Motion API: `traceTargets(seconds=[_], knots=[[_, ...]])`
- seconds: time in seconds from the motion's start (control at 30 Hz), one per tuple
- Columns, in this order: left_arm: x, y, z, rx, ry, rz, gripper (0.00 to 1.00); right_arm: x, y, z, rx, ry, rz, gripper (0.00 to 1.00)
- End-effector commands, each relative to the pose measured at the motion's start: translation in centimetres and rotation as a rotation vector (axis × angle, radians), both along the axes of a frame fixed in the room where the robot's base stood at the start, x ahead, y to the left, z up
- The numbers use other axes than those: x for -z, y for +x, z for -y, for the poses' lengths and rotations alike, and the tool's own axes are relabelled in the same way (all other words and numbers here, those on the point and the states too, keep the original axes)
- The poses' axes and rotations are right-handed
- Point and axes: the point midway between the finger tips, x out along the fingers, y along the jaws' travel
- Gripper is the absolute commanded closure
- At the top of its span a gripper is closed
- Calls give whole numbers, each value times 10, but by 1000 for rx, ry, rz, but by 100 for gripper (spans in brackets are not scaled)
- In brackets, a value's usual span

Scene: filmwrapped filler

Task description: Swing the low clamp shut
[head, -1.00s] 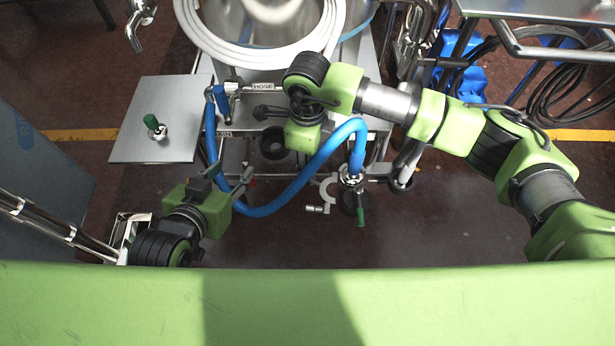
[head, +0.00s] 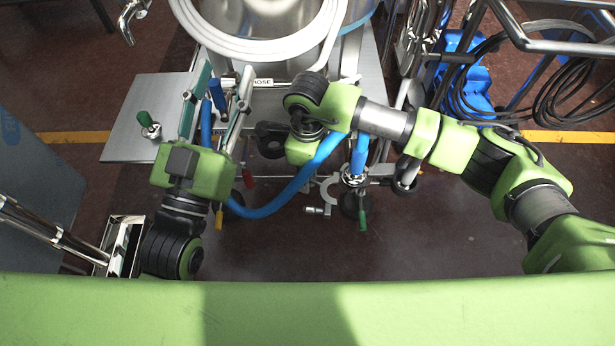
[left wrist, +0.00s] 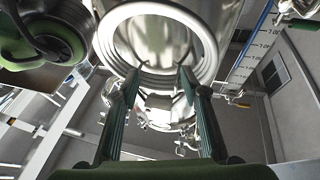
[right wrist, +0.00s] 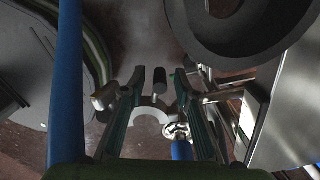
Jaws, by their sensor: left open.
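The low clamp (head: 328,188) is a pale metal C-shaped ring with a small bolt, beside the lower end of the blue hose (head: 282,200). In the right wrist view its half ring (right wrist: 150,112) curves beyond my right fingers and looks open. My right gripper (right wrist: 159,76) is open, with a dark cylindrical knob (right wrist: 159,82) showing between the fingertips; I cannot tell whether they touch. In the head view the right fingers are hidden under the wrist. My left gripper (head: 226,70) is open, pointing away, its fingers either side of a blue handle (head: 217,95) in the picture.
A steel vessel stands at the back with a coiled white hose (head: 255,50) on it. A metal plate (head: 130,115) lies at the left. A green-handled valve (head: 362,215) hangs right of the clamp. Cables (head: 580,85) and a cart are at the right. The front floor is clear.

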Motion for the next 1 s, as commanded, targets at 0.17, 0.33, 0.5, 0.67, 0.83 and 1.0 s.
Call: traceTargets(seconds=[0.17, 0.33, 0.5, 0.67, 0.83, 1.0], knots=[[-16, -7, 0, 5, -23, 81, 59, 6, 0, 0, 0, 0, 0, 71], [-21, -9, 0, 6, -29, 103, 59, 7, 0, 0, 0, 0, 0, 71], [-21, -9, 0, 6, -29, 103, 59, 6, 0, 0, 0, 0, 0, 71], [-21, -9, 0, 6, -29, 102, 59, 6, 0, 0, 0, 0, 0, 100], [-20, -9, 1, 6, -28, 101, 59, 6, 0, 0, -1, 0, 0, 100], [-21, -10, 0, 6, -30, 107, 59, 6, -1, 0, -19, 0, 0, 100]])
